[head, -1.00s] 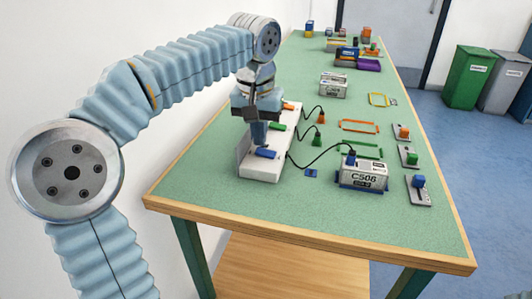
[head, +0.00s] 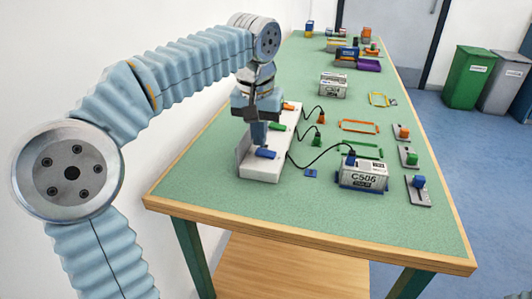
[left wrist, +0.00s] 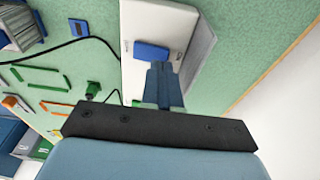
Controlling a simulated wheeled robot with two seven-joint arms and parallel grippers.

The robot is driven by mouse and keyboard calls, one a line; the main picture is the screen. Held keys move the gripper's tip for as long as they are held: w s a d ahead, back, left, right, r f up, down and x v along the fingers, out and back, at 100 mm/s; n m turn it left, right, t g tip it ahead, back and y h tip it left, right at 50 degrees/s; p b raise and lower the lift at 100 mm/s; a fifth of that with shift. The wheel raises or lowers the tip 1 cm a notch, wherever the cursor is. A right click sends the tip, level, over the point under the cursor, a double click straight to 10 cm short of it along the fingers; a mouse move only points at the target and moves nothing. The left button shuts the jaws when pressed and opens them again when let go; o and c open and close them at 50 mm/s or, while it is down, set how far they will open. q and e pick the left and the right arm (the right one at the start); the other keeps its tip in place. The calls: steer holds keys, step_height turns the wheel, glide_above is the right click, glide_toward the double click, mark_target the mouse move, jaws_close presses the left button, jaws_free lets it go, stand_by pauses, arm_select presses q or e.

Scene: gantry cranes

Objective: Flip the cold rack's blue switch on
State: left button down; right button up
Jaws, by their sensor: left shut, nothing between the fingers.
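The white switch rack (head: 262,172) stands on the green table near its left edge. It carries a blue switch (head: 266,153) at its near end, a green switch (head: 275,127) in the middle and an orange one (head: 288,106) behind. My left gripper (head: 258,142) points down over the rack, shut and empty, its tips just by the blue switch. In the left wrist view the fingertips (left wrist: 160,72) are right at the edge of the blue switch (left wrist: 150,51); whether they touch it I cannot tell. My right gripper is not in view.
A grey case marked C506 (head: 363,175) stands right of the rack, with a black cable to the rack. Another grey case (head: 333,85) stands farther back. Small blue, green and orange blocks on plates line the right edge. Bare table lies in front.

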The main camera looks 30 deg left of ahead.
mark_target(260, 151)
arm_select(q)
steer(key=shift+f+b, duration=0.6)
steer(key=shift+f, duration=0.25)
stand_by(0.7)
steer(key=shift+r, duration=0.1)
step_height(260, 151, up, 3)
steer(key=p, duration=0.3)
step_height(260, 151, up, 2)
steer(key=shift+r+p, duration=0.1)
steer(key=shift+p, duration=0.8)
steer(key=shift+r, duration=0.85)
